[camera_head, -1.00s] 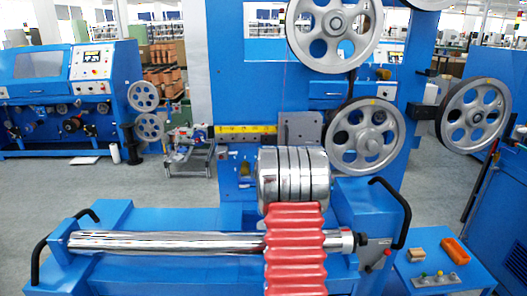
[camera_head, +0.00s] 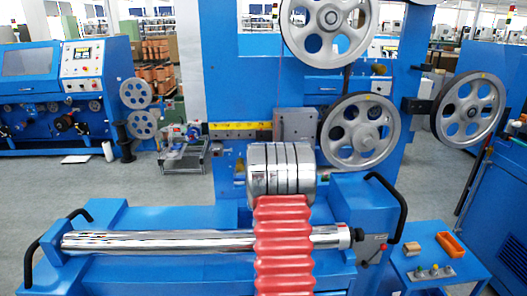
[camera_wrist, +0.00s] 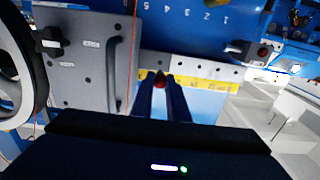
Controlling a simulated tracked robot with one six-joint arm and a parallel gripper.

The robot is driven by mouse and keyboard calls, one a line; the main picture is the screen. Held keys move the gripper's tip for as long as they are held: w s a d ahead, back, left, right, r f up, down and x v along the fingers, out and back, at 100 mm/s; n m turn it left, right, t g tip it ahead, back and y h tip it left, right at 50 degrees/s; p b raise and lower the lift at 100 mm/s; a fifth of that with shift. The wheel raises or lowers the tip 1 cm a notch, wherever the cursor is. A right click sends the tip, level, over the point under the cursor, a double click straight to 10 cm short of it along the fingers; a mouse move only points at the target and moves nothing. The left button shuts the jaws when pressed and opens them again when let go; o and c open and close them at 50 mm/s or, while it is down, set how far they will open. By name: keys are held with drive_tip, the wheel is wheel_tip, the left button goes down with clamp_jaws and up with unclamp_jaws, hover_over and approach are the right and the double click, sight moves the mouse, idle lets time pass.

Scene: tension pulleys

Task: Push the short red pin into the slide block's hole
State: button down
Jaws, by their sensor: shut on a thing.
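My gripper (camera_wrist: 161,98) shows in the wrist view as two dark blue fingers, shut on the short red pin (camera_wrist: 160,79). Only the pin's rounded red end shows, between the fingertips, in front of the yellow scale strip. The slide block appears to be the grey plate (camera_wrist: 82,60) with a black handle and knob, left of the fingers. It also shows in the head view (camera_head: 295,124). The pin looks to be right of the plate's edge; I cannot tell its depth or make out the matching hole. In the head view the gripper is hidden behind my arm.
The yellow scale strip (camera_head: 232,126) has a row of holes above it in the wrist view. A black block with a red knob (camera_wrist: 262,52) is at upper right there. Large grey pulleys (camera_head: 360,135) stand right of the plate. An orange tray (camera_head: 450,245) is at lower right.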

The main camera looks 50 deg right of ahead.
sight(262, 139)
drive_tip(key=shift+x, duration=2.55)
drive_tip(key=shift+x, duration=1.95)
idle(0.5)
drive_tip(key=c, duration=1.6)
unclamp_jaws()
drive_tip(key=shift+c, duration=0.2)
drive_tip(key=shift+a, duration=0.1)
drive_tip(key=v, duration=1.3)
drive_tip(key=shift+s+a, duration=0.2)
drive_tip(key=shift+s, duration=0.1)
